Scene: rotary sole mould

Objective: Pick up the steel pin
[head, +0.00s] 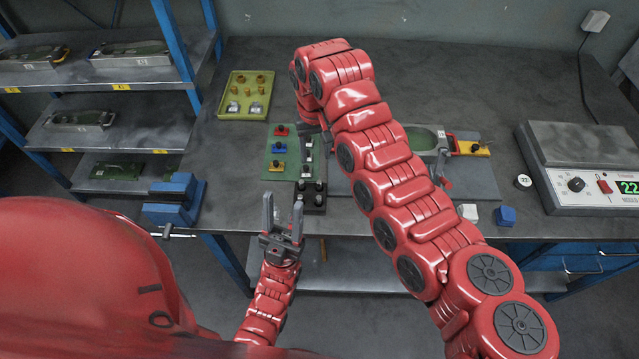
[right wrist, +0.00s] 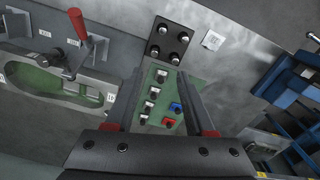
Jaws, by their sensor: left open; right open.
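Several small steel-topped pieces stand in a row on the green mat (head: 273,170); in the right wrist view the row includes a steel piece (right wrist: 154,91). I cannot tell which is the steel pin. My right gripper (right wrist: 161,80) is open and empty, pointing down above the mat, with the row between its fingers in that view. My left gripper (head: 283,206) is open and empty in front of the table edge, below the mat.
Red (head: 281,130), blue (head: 279,148) and yellow (head: 277,167) pieces stand on the mat. A black block (right wrist: 168,42) with several metal tops adjoins it. A yellow-green tray (head: 229,105), a mould with a red-handled clamp (right wrist: 78,35) and a scale (head: 590,205) stand around.

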